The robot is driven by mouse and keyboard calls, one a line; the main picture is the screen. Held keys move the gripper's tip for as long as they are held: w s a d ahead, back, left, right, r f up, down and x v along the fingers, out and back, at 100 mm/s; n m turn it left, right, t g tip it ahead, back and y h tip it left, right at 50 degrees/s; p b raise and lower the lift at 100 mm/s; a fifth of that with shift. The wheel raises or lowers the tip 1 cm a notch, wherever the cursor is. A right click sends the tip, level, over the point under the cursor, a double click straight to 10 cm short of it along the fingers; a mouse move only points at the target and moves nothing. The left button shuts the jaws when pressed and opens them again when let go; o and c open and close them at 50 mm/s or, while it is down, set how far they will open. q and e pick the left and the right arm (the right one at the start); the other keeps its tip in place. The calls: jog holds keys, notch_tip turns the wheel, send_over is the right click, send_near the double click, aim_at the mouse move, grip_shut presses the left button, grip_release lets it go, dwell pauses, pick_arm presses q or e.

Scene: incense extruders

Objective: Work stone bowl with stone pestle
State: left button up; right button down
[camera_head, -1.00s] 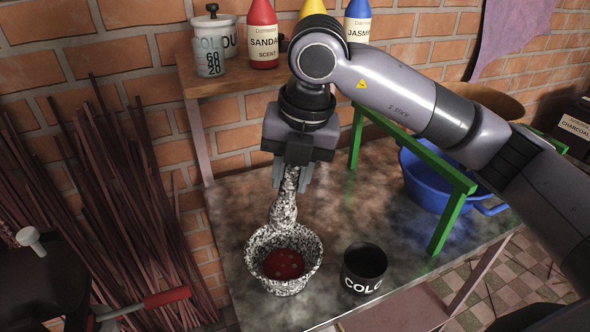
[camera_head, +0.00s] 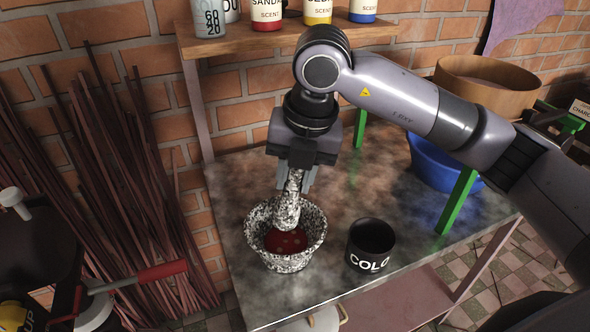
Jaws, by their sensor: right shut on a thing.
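The speckled black-and-white stone bowl (camera_head: 262,250) stands upright on the metal table, with dark red material (camera_head: 287,241) in its bottom. My right gripper (camera_head: 297,178) is above the bowl, shut on the speckled stone pestle (camera_head: 288,207). The pestle points down, with its thick lower end inside the bowl near the back. I cannot tell whether its tip touches the red material. My left gripper does not show.
A black cup (camera_head: 369,248) marked "COLO" stands right of the bowl. A blue basin (camera_head: 437,165) and green frame (camera_head: 458,200) are further right. A wooden shelf (camera_head: 270,42) holds bottles behind. Incense sticks (camera_head: 125,190) lean on the wall at left. The table (camera_head: 232,185) is bare behind the bowl.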

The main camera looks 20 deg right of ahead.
aim_at(298, 201)
notch_tip(298, 201, down, 4)
jog(key=b, duration=0.3)
jog(key=shift+f, duration=0.1)
jog(key=shift+f+b, duration=0.25)
jog(key=shift+b, duration=0.05)
jog(key=shift+f, duration=0.2)
dwell(0.4)
jog(key=shift+f+b, duration=0.7)
jog(key=shift+b, duration=0.15)
jog(key=shift+d, duration=0.15)
